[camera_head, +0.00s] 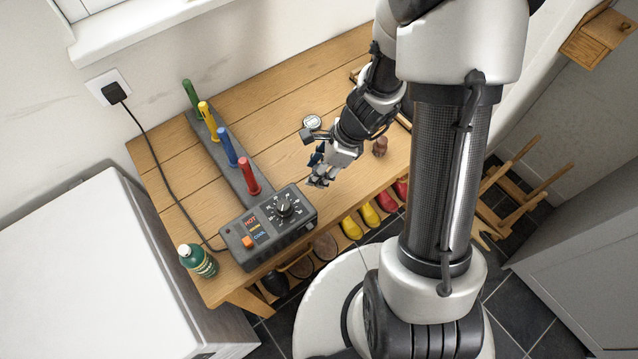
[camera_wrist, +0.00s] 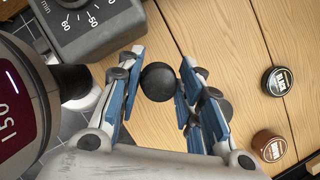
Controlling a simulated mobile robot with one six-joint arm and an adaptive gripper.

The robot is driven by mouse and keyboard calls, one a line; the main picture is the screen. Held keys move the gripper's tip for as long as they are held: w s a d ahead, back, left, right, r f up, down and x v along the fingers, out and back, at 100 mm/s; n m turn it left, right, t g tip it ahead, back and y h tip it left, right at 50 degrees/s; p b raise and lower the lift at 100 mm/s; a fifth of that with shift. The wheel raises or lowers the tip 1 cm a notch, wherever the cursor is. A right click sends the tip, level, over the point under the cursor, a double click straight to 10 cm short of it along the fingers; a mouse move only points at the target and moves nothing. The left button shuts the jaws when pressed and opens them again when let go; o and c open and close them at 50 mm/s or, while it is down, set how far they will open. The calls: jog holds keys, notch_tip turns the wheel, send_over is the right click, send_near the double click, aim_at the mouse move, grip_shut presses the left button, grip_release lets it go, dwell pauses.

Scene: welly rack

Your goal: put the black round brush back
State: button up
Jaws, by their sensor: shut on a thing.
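A black ball-shaped end, which I take to be the black round brush (camera_wrist: 158,81), sits between my gripper's fingers in the wrist view. The rest of it is hidden below the ball, and I cannot make it out in the head view. My gripper (camera_wrist: 157,88) has its blue-padded fingers closed on it. In the head view my gripper (camera_head: 318,181) is over the wooden bench (camera_head: 280,100), right of the peg rail and near the control box. I cannot tell its exact height above the bench.
The dark control box with a dial (camera_head: 285,208) stands at the bench's front. A rail with green, yellow, blue and red pegs (camera_head: 228,147) lies behind it. A black polish tin (camera_wrist: 278,81), brown tin (camera_wrist: 268,146), brown knobbed thing (camera_head: 380,147) and green bottle (camera_head: 197,260) stand around.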

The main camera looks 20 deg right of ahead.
jog(key=shift+f+b, duration=1.2)
jog(key=shift+f, duration=1.1)
jog(key=shift+f, duration=0.15)
jog(key=o, duration=1)
jog(key=shift+o, duration=0.2)
